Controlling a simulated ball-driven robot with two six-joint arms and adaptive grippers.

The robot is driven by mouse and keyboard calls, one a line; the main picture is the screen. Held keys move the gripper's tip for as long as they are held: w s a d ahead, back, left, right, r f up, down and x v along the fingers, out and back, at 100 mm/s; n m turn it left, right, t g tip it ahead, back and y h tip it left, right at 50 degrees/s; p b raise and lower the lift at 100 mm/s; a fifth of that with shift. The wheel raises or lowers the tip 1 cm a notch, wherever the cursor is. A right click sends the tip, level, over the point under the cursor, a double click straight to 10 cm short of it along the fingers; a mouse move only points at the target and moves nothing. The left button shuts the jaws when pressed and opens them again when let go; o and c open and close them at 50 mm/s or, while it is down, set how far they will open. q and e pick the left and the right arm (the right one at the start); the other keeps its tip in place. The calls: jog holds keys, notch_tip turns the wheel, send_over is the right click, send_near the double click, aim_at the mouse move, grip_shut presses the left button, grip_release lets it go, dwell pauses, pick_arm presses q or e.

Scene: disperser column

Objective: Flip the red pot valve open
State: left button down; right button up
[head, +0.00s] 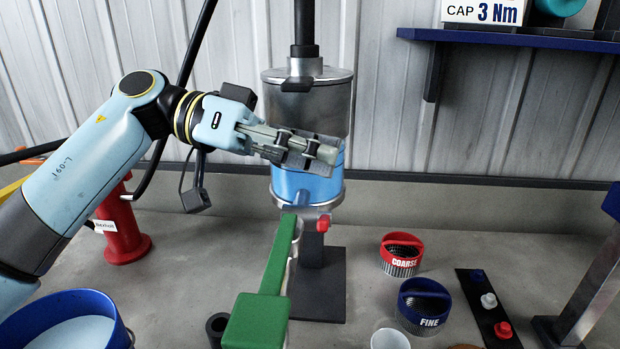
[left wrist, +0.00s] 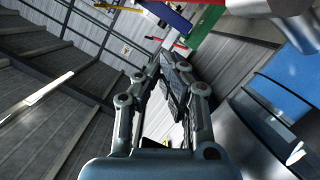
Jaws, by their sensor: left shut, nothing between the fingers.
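The red valve (head: 323,223) is a small red piece at the bottom front of the blue pot (head: 305,186), partly beside a green bar. Its exact handle position is too small to tell. The blue pot sits in the column under a silver cylinder (head: 310,100). My left gripper (head: 326,152) is shut and empty, reaching from the left across the front of the column, above the valve, and hiding part of the pot. In the left wrist view its fingers (left wrist: 172,68) are together, and the blue pot (left wrist: 288,65) lies to the right. My right gripper is not in view.
A green block with a long bar (head: 262,300) stands in front of the column. A red COARSE basket (head: 402,254), a blue FINE basket (head: 423,305) and a white cup (head: 390,340) stand right. A blue bucket (head: 118,325) is at left; a blue shelf (head: 510,39) is upper right.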

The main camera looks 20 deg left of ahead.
aim_at(324, 222)
pick_arm(q)
jog(key=f, duration=0.1)
jog(key=s+f, duration=0.1)
jog(key=f, duration=0.1)
jog(key=shift+s+f, duration=0.2)
jog(key=shift+s, duration=0.2)
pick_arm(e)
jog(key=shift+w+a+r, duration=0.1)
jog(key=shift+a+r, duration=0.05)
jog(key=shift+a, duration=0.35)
pick_arm(q)
jog(key=m+p, duration=0.1)
jog(key=s+f+m+p, duration=0.1)
jog(key=shift+s+d+t+p, duration=0.2)
jog(key=shift+t+p, duration=0.2)
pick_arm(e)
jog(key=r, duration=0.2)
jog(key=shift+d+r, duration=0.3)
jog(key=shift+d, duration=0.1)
